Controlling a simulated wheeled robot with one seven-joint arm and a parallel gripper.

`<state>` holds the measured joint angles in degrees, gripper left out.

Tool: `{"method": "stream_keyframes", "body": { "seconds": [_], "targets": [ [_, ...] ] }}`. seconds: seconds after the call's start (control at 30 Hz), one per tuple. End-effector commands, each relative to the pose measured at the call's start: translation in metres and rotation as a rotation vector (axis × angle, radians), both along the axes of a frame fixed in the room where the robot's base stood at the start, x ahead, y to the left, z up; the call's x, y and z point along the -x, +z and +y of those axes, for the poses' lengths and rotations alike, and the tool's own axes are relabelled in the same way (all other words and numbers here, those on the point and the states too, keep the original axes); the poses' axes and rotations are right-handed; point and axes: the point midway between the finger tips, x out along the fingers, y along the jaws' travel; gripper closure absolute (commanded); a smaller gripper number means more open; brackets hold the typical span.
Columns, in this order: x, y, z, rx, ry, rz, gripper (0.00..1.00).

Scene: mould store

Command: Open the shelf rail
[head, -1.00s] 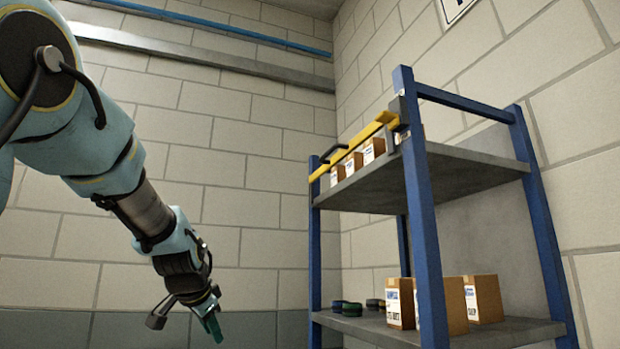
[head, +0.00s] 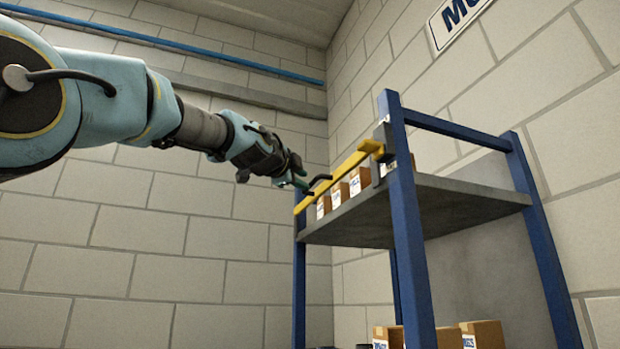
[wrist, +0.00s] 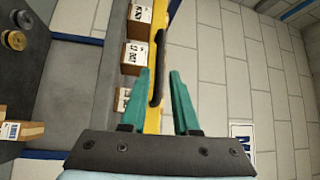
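The shelf rail (head: 346,166) is a yellow bar across the front of the upper shelf, with a black handle (head: 320,181) on it. In the wrist view the yellow rail (wrist: 152,122) runs upward and its black handle (wrist: 156,72) lies between my fingers as seen there. My gripper (head: 299,184) is at the handle's near-left side in the head view. Its two teal fingers are spread apart in the wrist view (wrist: 159,74), with gaps visible beside the handle. I cannot tell how deep the handle sits between them.
Small labelled boxes (head: 340,194) stand on the upper shelf (head: 440,205) just behind the rail. More boxes (head: 484,333) are on the lower level. Blue posts (head: 410,235) frame the rack.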

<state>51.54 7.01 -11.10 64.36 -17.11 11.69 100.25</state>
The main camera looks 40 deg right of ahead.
Motion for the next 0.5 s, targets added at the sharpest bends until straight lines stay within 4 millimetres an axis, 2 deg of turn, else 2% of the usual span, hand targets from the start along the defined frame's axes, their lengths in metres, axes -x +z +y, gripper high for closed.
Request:
{"method": "stream_keyframes", "body": {
  "seconds": [0.03,0.2,0.5],
  "targets": [
    [-0.003,0.007,-0.011,-0.004,-0.003,0.003,0.71],
    [-0.015,0.009,-0.036,-0.004,-0.001,0.001,0.71],
    [-0.026,0.009,-0.057,-0.001,0.0,0.0,0.71]
  ]
}}
